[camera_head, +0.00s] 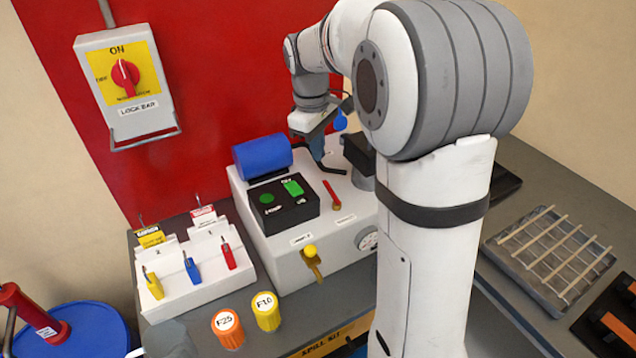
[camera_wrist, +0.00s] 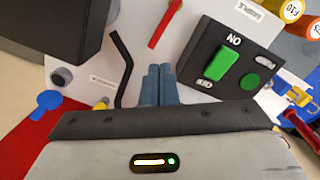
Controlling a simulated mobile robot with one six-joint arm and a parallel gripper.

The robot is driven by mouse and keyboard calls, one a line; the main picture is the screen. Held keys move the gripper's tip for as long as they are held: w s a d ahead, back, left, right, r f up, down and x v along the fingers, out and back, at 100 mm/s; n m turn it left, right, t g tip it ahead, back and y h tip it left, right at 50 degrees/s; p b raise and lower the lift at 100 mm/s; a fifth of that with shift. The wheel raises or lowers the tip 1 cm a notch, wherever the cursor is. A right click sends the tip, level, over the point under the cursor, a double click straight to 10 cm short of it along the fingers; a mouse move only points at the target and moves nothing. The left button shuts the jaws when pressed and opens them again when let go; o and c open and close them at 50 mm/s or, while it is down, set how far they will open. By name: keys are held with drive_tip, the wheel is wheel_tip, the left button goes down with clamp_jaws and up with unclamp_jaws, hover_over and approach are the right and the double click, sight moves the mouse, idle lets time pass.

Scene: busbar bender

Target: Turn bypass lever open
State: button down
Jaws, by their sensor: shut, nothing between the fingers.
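The machine (camera_head: 300,275) is a pale box with several controls, and its labels are too small to read, so I cannot tell which is the bypass lever. A red lever (camera_head: 332,196) lies on the top face and also shows in the wrist view (camera_wrist: 164,24). A bent black rod (camera_wrist: 123,66) is left of my fingers there, with a gap between; it shows in the head view (camera_head: 332,170). A blue paddle-shaped handle (camera_wrist: 46,103) is further left. My gripper (camera_wrist: 158,72) is shut and empty, pointing down over the top face; its height above is unclear.
A black panel (camera_wrist: 202,70) with a green switch (camera_wrist: 226,66) and green button stands right of my fingers. A blue cylinder (camera_head: 262,156) lies behind it. A yellow-knobbed handle (camera_head: 312,262) projects from the front. A padlock rack (camera_head: 205,290) stands to the left.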

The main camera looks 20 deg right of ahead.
sight(331, 195)
drive_tip(key=f+n+b, duration=0.1)
drive_tip(key=f+n, duration=0.2)
drive_tip(key=f+n+h+b, duration=0.1)
drive_tip(key=f+n+b, duration=0.1)
drive_tip(key=f+n, duration=0.1)
drive_tip(key=s+f+n+b, duration=0.1)
drive_tip(key=f+n, duration=0.1)
drive_tip(key=n, duration=0.2)
drive_tip(key=shift+a+f+n+h, duration=0.25)
drive_tip(key=shift+f+n+h, duration=0.15)
